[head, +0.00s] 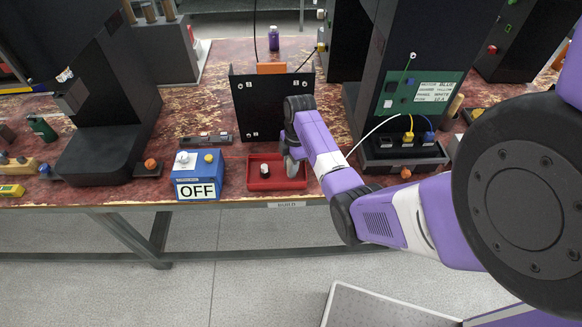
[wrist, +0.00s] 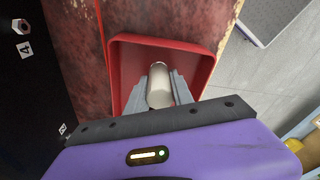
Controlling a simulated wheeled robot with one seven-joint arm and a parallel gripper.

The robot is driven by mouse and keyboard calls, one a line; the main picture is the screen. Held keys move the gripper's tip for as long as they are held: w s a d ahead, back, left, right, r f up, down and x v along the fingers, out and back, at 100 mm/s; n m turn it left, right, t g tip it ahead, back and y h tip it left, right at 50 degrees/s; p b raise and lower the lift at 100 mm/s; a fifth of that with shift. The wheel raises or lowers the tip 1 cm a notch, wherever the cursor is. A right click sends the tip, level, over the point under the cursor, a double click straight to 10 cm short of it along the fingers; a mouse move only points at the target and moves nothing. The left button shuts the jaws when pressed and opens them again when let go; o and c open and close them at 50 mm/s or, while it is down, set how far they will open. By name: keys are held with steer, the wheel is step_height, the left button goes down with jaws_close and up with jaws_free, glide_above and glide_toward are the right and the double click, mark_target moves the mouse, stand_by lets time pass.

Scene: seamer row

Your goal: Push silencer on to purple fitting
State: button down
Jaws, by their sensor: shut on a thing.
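My gripper (wrist: 159,88) is shut on a pale, whitish cylinder, which looks like the silencer (wrist: 158,78). The wrist view shows it between the two grey fingers, over the red tray (wrist: 192,55). In the head view my gripper (head: 291,166) points down at the right part of the red tray (head: 258,186), and the held piece is not clear there. I cannot tell whether it touches the tray floor. The black panel (head: 262,105) behind the tray carries small pale fittings near its corners. I cannot make out a purple fitting on it.
A small white-topped piece (head: 265,171) shows in the tray's left part. A blue OFF box (head: 198,175) stands left of the tray. Dark machines stand on both sides, the right one with a green board (head: 403,92) and loose wires. A purple bottle-like item (head: 274,39) stands behind the panel.

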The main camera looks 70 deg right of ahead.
steer(key=shift+r, duration=0.15)
step_height(320, 180, up, 11)
steer(key=shift+w, duration=0.1)
step_height(320, 180, up, 9)
steer(key=p, duration=0.7)
steer(key=w+a+f+m+b, duration=0.2)
steer(key=w+a+f, duration=0.2)
steer(key=a+f, duration=0.5)
steer(key=w+a+f+m+b, duration=0.2)
steer(key=w+a+f+m, duration=0.15)
steer(key=a+f, duration=0.6)
steer(key=a+f+m+b, duration=0.1)
steer(key=a+f, duration=0.2)
steer(key=a, duration=0.3)
steer(key=s+a+f+m+b, duration=0.1)
steer(key=a+f, duration=0.2)
steer(key=a, duration=0.4)
steer(key=a+f+m+h+b, duration=0.1)
steer(key=a+f, duration=0.3)
steer(key=a, duration=0.3)
steer(key=shift+s+a, duration=0.2)
steer(key=shift+s, duration=0.15)
